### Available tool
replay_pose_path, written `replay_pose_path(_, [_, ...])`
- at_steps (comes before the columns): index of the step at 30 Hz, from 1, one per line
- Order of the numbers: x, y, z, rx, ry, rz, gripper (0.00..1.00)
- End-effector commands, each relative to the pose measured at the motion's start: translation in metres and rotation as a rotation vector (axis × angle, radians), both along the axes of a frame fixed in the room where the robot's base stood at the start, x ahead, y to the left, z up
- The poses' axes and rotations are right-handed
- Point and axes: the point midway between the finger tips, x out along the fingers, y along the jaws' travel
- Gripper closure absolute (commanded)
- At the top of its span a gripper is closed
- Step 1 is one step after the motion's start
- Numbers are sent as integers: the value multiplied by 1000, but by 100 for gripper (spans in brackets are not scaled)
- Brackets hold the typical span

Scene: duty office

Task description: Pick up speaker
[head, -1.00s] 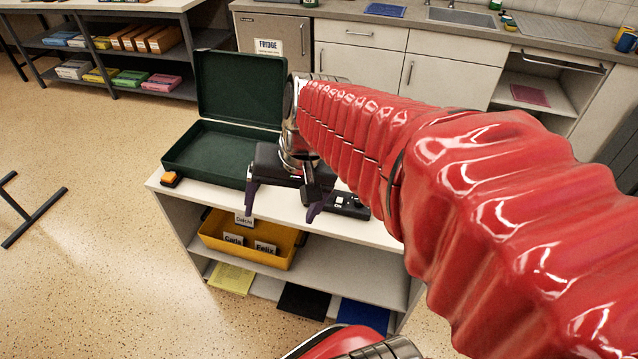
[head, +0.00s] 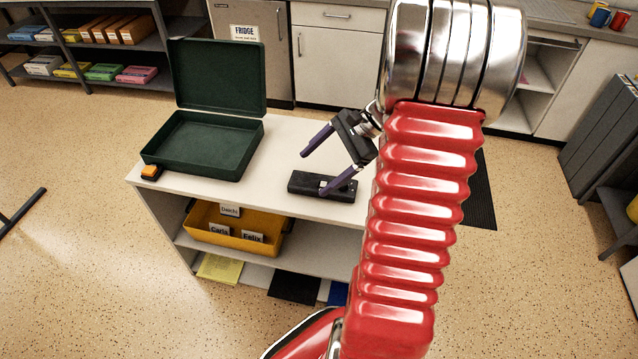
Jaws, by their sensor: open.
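A black bar-shaped object (head: 300,183), which looks like the speaker, lies flat on the white shelf top, right of the green case. A small light mark shows near its middle. My gripper (head: 312,173) has its two purple fingers spread wide, with nothing between them. The nearer finger passes in front of the speaker's right half in the head view; whether it touches cannot be told. The other finger is up and left, over the shelf top behind the speaker.
An open dark green case (head: 205,145) stands on the left of the white shelf top (head: 290,145). A small orange and black item (head: 151,172) sits at its front left corner. A yellow tray (head: 235,231) with name labels is on the shelf below. My red arm hides the shelf's right end.

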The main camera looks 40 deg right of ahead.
Motion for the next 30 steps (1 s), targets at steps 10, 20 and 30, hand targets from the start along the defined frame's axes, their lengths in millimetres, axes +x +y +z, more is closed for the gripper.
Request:
replay_pose_path(10, [-14, -92, -57, 276, 28, -355, 17])
replay_pose_path(20, [-37, -152, -97, 461, 17, -586, 17])
replay_pose_path(30, [-39, -155, -99, 473, 15, -601, 17])
